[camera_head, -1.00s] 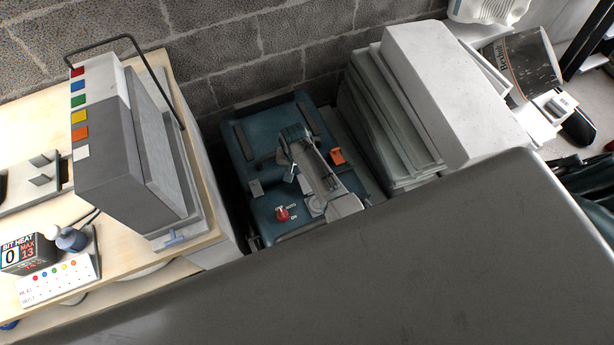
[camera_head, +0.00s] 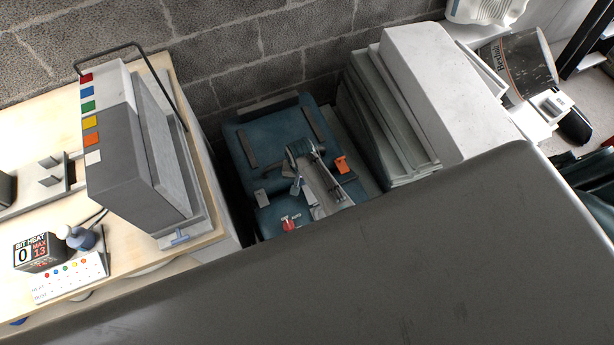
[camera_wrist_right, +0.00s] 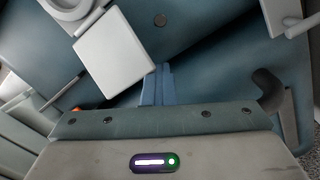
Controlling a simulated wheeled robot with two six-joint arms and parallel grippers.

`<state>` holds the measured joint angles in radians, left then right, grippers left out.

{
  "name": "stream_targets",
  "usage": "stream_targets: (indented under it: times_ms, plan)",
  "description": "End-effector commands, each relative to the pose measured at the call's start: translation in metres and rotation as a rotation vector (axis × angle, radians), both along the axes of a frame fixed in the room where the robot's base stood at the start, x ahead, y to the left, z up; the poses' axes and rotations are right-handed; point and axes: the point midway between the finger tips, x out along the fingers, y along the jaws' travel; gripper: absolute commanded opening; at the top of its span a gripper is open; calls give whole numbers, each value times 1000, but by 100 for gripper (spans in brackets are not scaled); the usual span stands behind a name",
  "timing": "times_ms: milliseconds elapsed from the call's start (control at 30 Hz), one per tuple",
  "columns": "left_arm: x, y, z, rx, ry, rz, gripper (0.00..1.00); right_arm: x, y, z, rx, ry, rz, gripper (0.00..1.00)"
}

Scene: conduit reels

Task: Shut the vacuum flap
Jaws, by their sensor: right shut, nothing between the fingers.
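The vacuum (camera_head: 245,185) is a teal machine with dark strips, low between the bench and the pale blocks. Its teal top also fills much of the right wrist view (camera_wrist_right: 215,65). A pale square flap (camera_wrist_right: 113,52) shows there beside a pale round ring (camera_wrist_right: 68,8), which the frame edge cuts; how far the flap stands open I cannot tell. My right gripper (camera_wrist_right: 156,76) is shut and empty, its blue fingers over the teal top, right of the flap. Whether they touch anything is unclear. In the head view I cannot clearly pick out its fingertips. My left gripper is not in view.
On the vacuum are a red knob (camera_head: 290,225) and an orange catch (camera_head: 341,164). A wooden bench (camera_head: 200,232) with a grey box (camera_head: 125,160) stands left. Pale blocks (camera_head: 430,85) stand right, a block wall (camera_head: 270,45) behind. A dark grey surface covers the foreground.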

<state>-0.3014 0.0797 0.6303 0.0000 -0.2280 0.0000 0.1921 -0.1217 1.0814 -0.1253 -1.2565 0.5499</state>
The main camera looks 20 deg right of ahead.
Motion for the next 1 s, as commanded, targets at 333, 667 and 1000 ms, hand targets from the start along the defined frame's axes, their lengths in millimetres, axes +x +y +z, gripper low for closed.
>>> stream_targets:
  times_ms: [333, 667, 1000]
  plan:
    - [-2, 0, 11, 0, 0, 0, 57, -32, 0, -9, 0, 40, 1, 0]
    - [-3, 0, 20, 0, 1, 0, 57, -45, -1, -10, -1, 39, 1, 0]
    - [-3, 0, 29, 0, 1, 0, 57, -59, -2, -10, -1, 39, 1, 0]
